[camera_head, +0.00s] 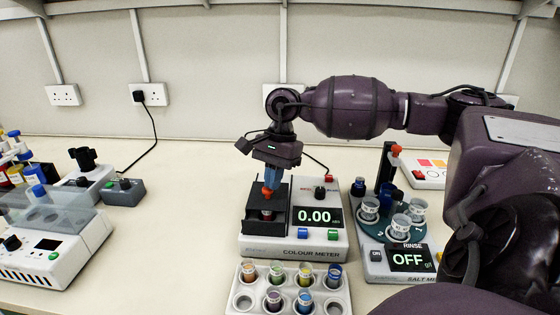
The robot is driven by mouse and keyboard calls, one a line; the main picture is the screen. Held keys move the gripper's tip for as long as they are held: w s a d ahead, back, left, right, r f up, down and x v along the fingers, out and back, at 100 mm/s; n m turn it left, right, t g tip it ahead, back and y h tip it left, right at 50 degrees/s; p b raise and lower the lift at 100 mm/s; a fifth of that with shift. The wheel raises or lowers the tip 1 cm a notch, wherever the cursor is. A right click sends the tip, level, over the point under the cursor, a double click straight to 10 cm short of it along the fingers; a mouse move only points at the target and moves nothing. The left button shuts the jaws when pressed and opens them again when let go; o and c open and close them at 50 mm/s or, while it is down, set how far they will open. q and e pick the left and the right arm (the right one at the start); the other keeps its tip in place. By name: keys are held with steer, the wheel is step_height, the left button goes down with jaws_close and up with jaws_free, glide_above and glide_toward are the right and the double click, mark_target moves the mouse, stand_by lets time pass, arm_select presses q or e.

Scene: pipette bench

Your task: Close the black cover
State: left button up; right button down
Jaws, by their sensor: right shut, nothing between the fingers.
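The black cover (282,191) belongs to the black chamber (252,220) on the left part of the colour meter (293,254). The cover appears raised at the back of the chamber, and the arm's hand hides part of it. My right gripper (267,192) points down over the chamber, just in front of the raised cover. Its blue fingers with orange tips are together and hold nothing. Whether the tips touch the cover cannot be told. My left gripper is out of view.
A white rack (247,285) with several coloured sample cups stands in front of the meter. A salt meter (410,262) with a cup carousel is close on the right. Other instruments stand at the left; the bench between is clear.

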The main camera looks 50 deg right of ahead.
mark_target(280, 194)
steer(key=shift+s+a+f, duration=0.1)
steer(key=shift+s+a, duration=0.5)
steer(key=shift+a, duration=0.1)
steer(key=v, duration=1.1)
